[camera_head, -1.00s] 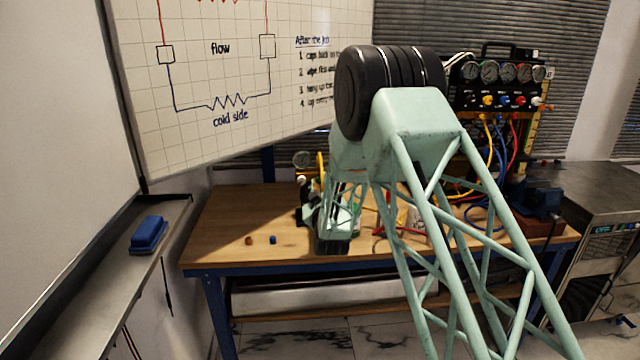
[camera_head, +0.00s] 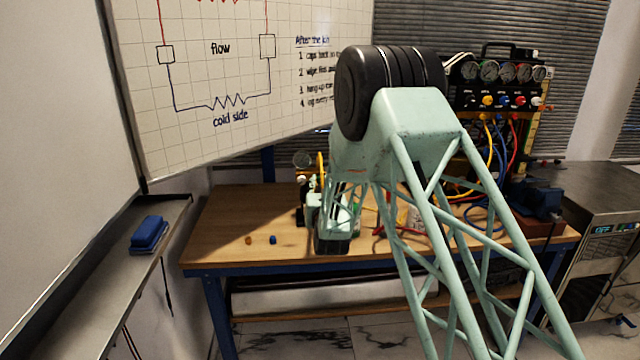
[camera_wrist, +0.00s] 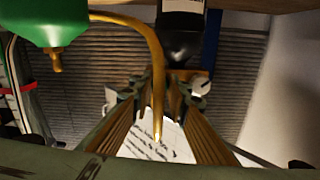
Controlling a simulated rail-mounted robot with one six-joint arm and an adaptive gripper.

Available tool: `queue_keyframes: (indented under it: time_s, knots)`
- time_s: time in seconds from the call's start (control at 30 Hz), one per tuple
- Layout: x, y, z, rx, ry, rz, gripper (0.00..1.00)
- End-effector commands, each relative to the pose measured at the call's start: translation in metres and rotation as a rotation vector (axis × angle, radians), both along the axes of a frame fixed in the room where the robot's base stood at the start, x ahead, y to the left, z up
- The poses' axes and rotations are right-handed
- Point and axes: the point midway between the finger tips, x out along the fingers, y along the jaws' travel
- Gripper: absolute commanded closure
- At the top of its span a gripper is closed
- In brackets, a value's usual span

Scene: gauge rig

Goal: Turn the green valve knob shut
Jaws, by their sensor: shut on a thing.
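In the wrist view my gripper (camera_wrist: 163,95) reaches in from the lower edge, its two ribbed brown finger pads on either side of a curved brass tube (camera_wrist: 155,55). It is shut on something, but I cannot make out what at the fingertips. A large green body (camera_wrist: 45,22) with a brass tip is at the upper left, outside the fingers; I cannot tell whether it is the valve knob. In the head view my gripper is mostly hidden by my arm, beside a small rig with a round gauge (camera_head: 302,159) at the back of the workbench.
The wooden workbench (camera_head: 215,235) bears an orange-brown cap (camera_head: 249,240) and a blue cap (camera_head: 273,240) at its front left. A manifold with several gauges (camera_head: 505,72) and hoses stands at the back right. In the wrist view a black part (camera_wrist: 178,42) is close above the fingers.

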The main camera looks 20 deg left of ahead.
Motion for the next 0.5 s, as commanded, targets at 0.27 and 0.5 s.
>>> queue_keyframes:
  time_s: [0.27, 0.5]
  knots:
    - [0.0, 0.0, -0.0001, 0.195, 0.096, 0.0, 0.95]
    - [0.0, 0.0, -0.0001, 0.364, 0.179, 0.0, 0.95]
